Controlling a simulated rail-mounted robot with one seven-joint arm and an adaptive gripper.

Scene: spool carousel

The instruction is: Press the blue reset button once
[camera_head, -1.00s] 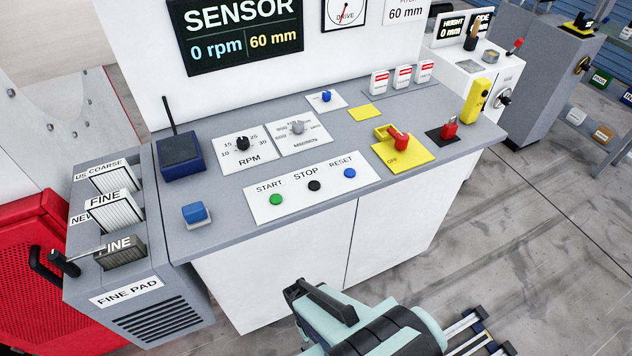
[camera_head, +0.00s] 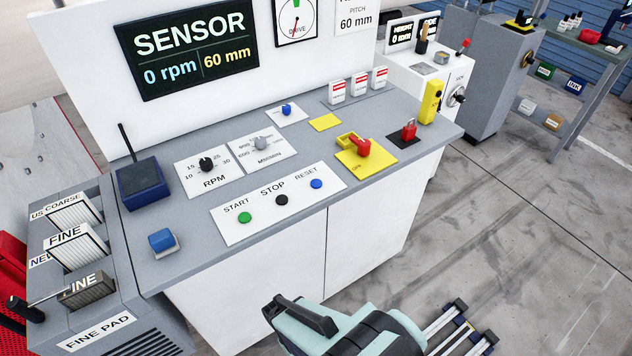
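The blue reset button (camera_head: 316,184) sits at the right end of a white label plate (camera_head: 238,234) on the grey console top, under the word RESET. The black stop button (camera_head: 282,200) and the green start button (camera_head: 244,217) are to its left on the same plate. My gripper (camera_head: 290,312) is low in the picture, in front of the console and apart from the buttons. I cannot tell from this angle whether its fingers are open or shut.
A red switch on a yellow OFF plate (camera_head: 382,157) is right of the reset button. A display (camera_head: 196,45) reads 0 rpm, 60 mm. Open floor lies right.

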